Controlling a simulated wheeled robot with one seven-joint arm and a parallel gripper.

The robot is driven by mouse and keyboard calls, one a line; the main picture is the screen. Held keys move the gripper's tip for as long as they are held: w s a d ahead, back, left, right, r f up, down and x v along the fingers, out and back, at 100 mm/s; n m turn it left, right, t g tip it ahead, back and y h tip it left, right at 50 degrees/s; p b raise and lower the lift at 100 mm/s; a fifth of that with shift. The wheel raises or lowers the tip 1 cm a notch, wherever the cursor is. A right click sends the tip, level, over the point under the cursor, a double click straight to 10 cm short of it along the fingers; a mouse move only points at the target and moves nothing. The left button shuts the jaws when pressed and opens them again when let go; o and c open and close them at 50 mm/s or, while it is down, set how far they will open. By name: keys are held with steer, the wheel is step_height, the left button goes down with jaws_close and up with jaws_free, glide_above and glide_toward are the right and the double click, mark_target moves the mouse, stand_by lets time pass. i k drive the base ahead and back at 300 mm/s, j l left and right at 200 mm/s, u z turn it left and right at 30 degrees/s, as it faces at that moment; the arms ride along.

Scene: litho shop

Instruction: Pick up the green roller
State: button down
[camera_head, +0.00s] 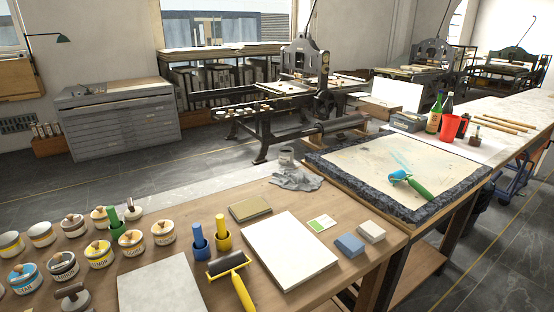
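A roller with a green handle (419,188) and a light blue drum lies on the pale, dark-edged stone slab (350,160) at the right. Its drum is at the left end, and its handle points toward the front right. A blue smear marks the slab behind it. Another green handle (115,222) stands upright among the ink cans at the left; what it belongs to is hard to tell. A roller with a yellow handle and dark drum (228,264) lies on the front wooden table. My gripper is not in view.
Several ink cans (62,265) crowd the left of the wooden table. A white sheet stack (288,250), sponge-like blocks (350,245) and a grey rag (296,178) are nearby. A red jug (453,128) and bottles stand behind the slab. The slab around the green-handled roller is clear.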

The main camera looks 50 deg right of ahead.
mark_target(417, 186)
steer(key=z, duration=1.85)
